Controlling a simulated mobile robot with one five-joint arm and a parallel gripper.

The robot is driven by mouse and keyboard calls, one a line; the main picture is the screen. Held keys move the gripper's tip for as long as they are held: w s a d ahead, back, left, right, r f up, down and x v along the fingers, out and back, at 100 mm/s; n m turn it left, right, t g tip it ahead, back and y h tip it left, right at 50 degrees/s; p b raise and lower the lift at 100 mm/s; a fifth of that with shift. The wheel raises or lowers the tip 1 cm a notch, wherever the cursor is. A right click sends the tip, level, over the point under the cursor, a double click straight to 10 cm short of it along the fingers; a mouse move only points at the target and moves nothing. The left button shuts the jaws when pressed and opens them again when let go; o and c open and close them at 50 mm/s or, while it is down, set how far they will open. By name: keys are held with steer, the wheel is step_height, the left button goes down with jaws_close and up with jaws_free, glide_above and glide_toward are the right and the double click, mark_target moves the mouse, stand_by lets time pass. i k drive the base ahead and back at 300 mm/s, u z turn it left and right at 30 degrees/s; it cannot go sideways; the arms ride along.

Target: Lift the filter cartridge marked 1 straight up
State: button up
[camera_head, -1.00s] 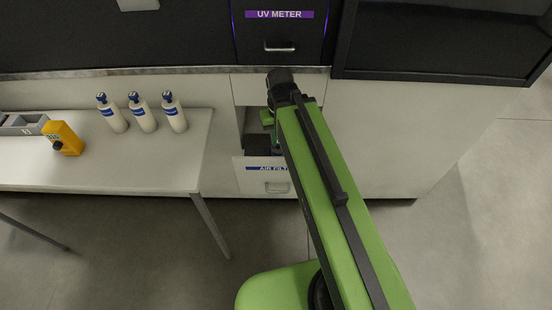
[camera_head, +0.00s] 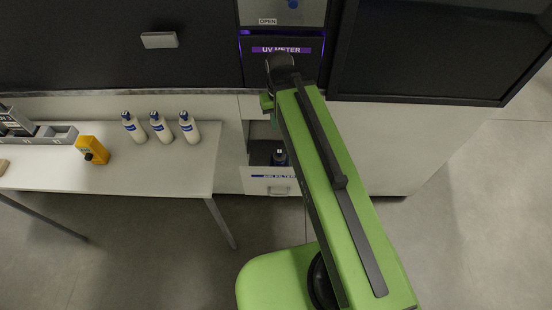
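The drawer labelled AIR FILTER (camera_head: 258,177) stands open in the white cabinet. A dark cartridge (camera_head: 280,159) with a small pale mark on top stands in it; I cannot read the mark surely. My gripper (camera_head: 268,103) is at the end of my green arm, above the open drawer. Only a green edge of it shows on the left of the arm. A small teal part shows just under it, and I cannot tell whether it is a finger or a held cartridge. The arm hides the fingertips and the drawer's right side.
The UV METER unit (camera_head: 289,72) is just behind my arm's end. Floor at right is clear.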

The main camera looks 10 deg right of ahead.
mark_target(278, 156)
steer(key=u, duration=1.4)
steer(key=k, duration=1.2)
steer(key=z, duration=0.95)
steer(key=i, duration=1)
steer(key=u, duration=0.05)
